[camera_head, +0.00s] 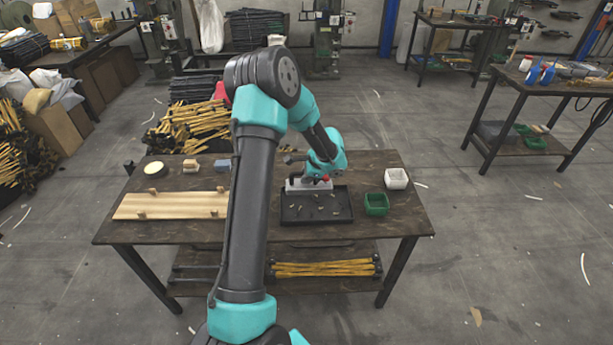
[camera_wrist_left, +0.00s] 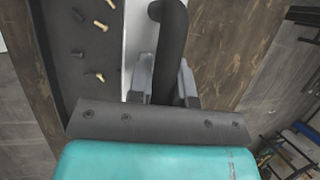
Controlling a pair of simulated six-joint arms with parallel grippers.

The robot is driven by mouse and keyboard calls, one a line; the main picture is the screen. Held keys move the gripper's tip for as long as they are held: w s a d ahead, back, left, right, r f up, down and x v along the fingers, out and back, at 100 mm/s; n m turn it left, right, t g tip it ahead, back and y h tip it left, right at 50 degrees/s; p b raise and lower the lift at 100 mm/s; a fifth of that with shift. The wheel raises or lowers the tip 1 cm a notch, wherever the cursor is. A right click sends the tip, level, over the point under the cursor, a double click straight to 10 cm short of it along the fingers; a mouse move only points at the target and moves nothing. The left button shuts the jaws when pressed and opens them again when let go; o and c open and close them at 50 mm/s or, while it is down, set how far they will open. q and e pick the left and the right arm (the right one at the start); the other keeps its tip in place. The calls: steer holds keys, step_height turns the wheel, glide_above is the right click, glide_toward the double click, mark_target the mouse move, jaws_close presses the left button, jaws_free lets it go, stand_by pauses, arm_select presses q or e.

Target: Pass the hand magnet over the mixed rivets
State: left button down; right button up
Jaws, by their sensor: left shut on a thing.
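The hand magnet (camera_head: 297,185) is a pale grey block at the back edge of the black tray (camera_head: 316,219). Its thick black handle (camera_wrist_left: 173,35) shows in the left wrist view, with the pale body (camera_wrist_left: 133,45) beside it. My left gripper (camera_wrist_left: 166,80) is shut on this handle; in the head view the gripper (camera_head: 318,178) is small and partly hidden. Several rivets (camera_head: 320,209) lie scattered in the tray. The left wrist view shows brass-coloured rivets (camera_wrist_left: 100,25) and darker ones (camera_wrist_left: 78,55). Whether any cling to the magnet's underside cannot be seen. My right gripper is not in view.
A green bin (camera_head: 376,205) and a white bin (camera_head: 396,178) stand right of the tray. A wooden board (camera_head: 165,206) lies at the table's left, with small blocks (camera_head: 191,166) and a round tin (camera_head: 154,169) behind it. My left arm crosses above the table's middle.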

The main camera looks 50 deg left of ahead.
mark_target(316, 184)
arm_select(q)
steer(key=s+d+r, duration=0.2)
steer(key=d+r, duration=0.3)
steer(key=d, duration=0.3)
steer(key=shift+s+r, duration=0.25)
steer(key=shift+r, duration=0.05)
steer(key=shift+f, duration=0.1)
steer(key=shift+f, duration=4.3)
steer(key=shift+w+a, duration=1.05)
steer(key=shift+a, duration=0.15)
steer(key=shift+w+a, duration=1)
steer(key=shift+a, duration=0.2)
steer(key=shift+w+a, duration=0.2)
steer(key=shift+r, duration=4.4)
